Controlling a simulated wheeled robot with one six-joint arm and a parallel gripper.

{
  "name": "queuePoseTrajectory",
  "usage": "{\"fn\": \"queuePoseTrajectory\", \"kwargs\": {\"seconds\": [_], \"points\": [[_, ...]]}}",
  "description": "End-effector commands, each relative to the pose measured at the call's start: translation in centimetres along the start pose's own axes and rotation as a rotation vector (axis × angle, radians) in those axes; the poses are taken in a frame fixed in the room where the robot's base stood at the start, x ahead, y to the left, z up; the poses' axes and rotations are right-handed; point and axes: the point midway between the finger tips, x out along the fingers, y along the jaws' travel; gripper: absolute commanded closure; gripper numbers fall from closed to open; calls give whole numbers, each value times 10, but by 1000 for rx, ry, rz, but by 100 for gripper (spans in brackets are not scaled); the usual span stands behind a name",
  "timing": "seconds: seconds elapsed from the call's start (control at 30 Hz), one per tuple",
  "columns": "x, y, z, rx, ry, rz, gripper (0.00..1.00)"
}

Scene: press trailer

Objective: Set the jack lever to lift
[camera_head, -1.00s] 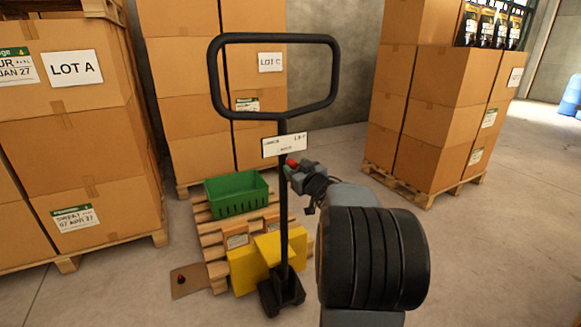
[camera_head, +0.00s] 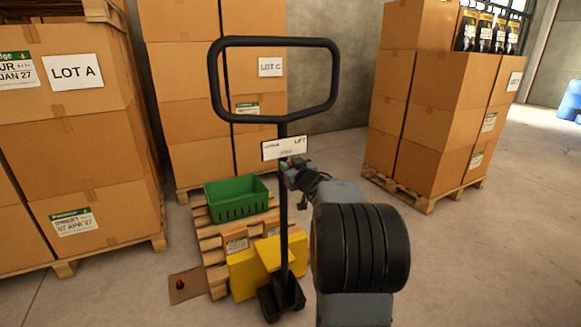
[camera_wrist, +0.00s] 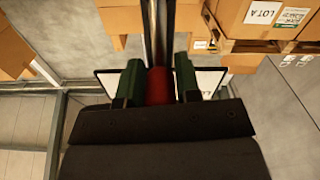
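The pallet jack's black handle (camera_head: 274,41) stands upright, with a white plate (camera_head: 284,148) on its post reading "LIFT" at the right; the word at its left is blurred. My gripper (camera_head: 287,167) is at the post just below the plate. In the wrist view its green fingers (camera_wrist: 159,85) stand on both sides of the red jack lever (camera_wrist: 158,88), with almost no gap, so they look shut on it. In the head view the lever is hidden by the gripper and post.
A green crate (camera_head: 237,198) sits on a low wooden pallet (camera_head: 212,250) behind the jack's yellow body (camera_head: 245,275). Stacked cartons stand at the left (camera_head: 75,150), behind (camera_head: 185,70) and at the right (camera_head: 435,110). A cardboard piece (camera_head: 187,285) lies on the floor. The floor at the right is open.

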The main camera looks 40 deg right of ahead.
Motion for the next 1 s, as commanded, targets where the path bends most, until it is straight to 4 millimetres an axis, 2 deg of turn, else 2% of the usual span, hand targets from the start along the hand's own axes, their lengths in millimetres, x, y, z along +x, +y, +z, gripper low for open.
{"fn": "queuePoseTrajectory", "kwargs": {"seconds": [0.07,0.3,0.67,0.9,1.0], "points": [[0,0,0,0,0,0,77],[0,0,0,0,0,0,100],[0,2,-2,17,-1,0,100],[1,7,-4,140,-2,-5,100],[4,4,-4,219,-1,-20,100]]}}
